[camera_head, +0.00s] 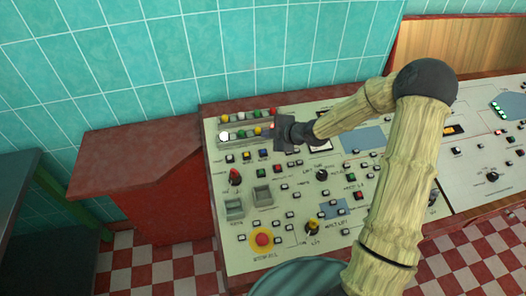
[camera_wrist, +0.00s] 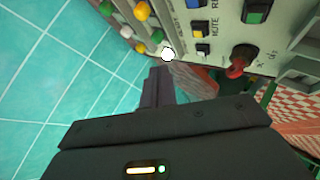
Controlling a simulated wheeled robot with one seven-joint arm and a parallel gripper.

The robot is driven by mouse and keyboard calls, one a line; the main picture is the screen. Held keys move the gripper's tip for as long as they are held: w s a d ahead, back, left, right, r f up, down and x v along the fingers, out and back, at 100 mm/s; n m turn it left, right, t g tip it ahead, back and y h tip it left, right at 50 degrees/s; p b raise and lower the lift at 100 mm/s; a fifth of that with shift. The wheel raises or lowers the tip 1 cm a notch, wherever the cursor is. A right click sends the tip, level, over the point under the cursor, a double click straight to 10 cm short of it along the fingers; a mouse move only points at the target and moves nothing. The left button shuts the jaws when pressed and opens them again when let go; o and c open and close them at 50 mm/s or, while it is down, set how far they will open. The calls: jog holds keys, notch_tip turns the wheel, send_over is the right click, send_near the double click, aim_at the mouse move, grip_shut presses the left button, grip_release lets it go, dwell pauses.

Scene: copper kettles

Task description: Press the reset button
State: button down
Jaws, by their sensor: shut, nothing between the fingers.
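The control panel (camera_head: 278,208) slopes below my gripper (camera_head: 276,128). A blue button (camera_head: 262,154) sits in the upper button row, right of a yellow button (camera_head: 247,156). In the wrist view the blue button (camera_wrist: 201,3) is cut by the top edge, with a label starting "RE" beside it; I cannot read the rest. The yellow button (camera_wrist: 198,29) is labelled MUTE. My gripper is shut and empty, above the upper part of the panel. Its dark fingers (camera_wrist: 156,85) show below a white round light (camera_wrist: 168,53). I cannot tell whether they touch anything.
Rows of coloured round lights (camera_head: 248,116) line the panel's top. A red knob (camera_head: 235,177) and a red mushroom button on yellow (camera_head: 263,239) stick up from the panel. A teal tiled wall (camera_head: 190,55) rises behind. A red cabinet (camera_head: 150,165) stands at the left.

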jog(key=b, duration=0.5)
send_over(263, 152)
jog(key=s+d, duration=0.1)
jog(key=f, duration=0.7)
jog(key=shift+s+d+f, duration=0.1)
jog(key=shift+s+f, duration=0.1)
jog(key=shift+f, duration=0.05)
jog(key=shift+w+d+f+b, duration=0.1)
jog(key=shift+d+f+b, duration=0.05)
jog(key=shift+f+b, duration=0.35)
jog(key=shift+f, duration=0.1)
dwell(0.6)
jog(key=shift+w+f+b, duration=0.1)
jog(key=shift+f+b, duration=0.15)
jog(key=shift+b, duration=0.05)
jog(key=shift+f, duration=0.35)
dwell(0.6)
dwell(0.3)
jog(key=shift+r+p, duration=0.3)
jog(key=shift+r, duration=0.45)
